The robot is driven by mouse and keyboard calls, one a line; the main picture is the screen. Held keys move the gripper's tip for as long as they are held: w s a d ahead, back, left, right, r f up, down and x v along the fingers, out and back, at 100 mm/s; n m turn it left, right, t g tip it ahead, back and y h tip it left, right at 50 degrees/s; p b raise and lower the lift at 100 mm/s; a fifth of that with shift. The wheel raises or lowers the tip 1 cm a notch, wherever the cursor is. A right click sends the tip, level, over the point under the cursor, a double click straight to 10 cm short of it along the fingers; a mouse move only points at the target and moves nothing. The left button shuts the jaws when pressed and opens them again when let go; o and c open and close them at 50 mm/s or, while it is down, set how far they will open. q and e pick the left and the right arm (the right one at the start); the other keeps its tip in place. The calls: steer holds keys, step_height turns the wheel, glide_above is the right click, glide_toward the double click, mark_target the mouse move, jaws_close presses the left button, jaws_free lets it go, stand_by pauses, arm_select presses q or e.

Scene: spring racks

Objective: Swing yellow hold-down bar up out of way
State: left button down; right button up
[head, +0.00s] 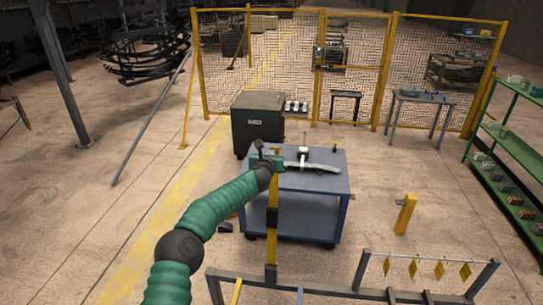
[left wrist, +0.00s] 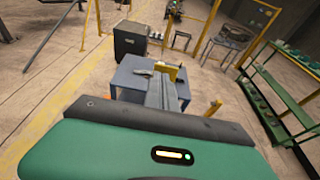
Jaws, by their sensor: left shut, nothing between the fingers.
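A yellow bar (head: 272,236) with dark bands stands about upright, rising from the dark rack frame (head: 330,286) at the bottom of the head view. My left gripper (head: 268,162), at the end of my green arm, is at the bar's upper end. Its fingers are shut and empty. In the left wrist view the closed grey fingers (left wrist: 160,92) point ahead, and a small yellow piece (left wrist: 173,70) shows just beyond them. I cannot tell whether the gripper touches the bar. My right gripper is in neither view.
A blue cart (head: 325,182) with a long grey part on top stands behind the bar. A dark cabinet (head: 258,120) is behind it. Yellow tags (head: 414,268) hang from a rail at lower right. A green shelf (head: 510,150) is far right. Floor at left is open.

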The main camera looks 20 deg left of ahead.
arm_select(q)
steer(key=a+b+v, duration=0.1)
steer(key=b+v, duration=1.1)
steer(key=v, duration=0.5)
steer(key=s+d+f+m+g+h+b, duration=0.1)
steer(key=s+d+f+m+h+b, duration=0.15)
steer(key=d+f+m, duration=0.4)
steer(key=s+d+f+m+g+h+b, duration=0.1)
steer(key=s+d+f+m+g+b, duration=0.2)
steer(key=f+m, duration=0.7)
steer(key=s+d+f+m+h+b, duration=0.1)
steer(key=s+d+f+m+b, duration=0.2)
steer(key=s+d+f+m, duration=0.55)
steer(key=s+a+f+m+g+b, duration=0.3)
steer(key=s+f+m, duration=0.3)
steer(key=s+f, duration=0.5)
steer(key=s+a+f+m+g+y+b, duration=0.1)
steer(key=s+a+f+m+g+b, duration=0.2)
steer(key=s+f+m, duration=0.4)
steer(key=s+f+g+b, duration=0.1)
steer(key=s+f, duration=0.3)
steer(key=shift+s+m+g, duration=0.3)
steer(key=shift+g, duration=0.1)
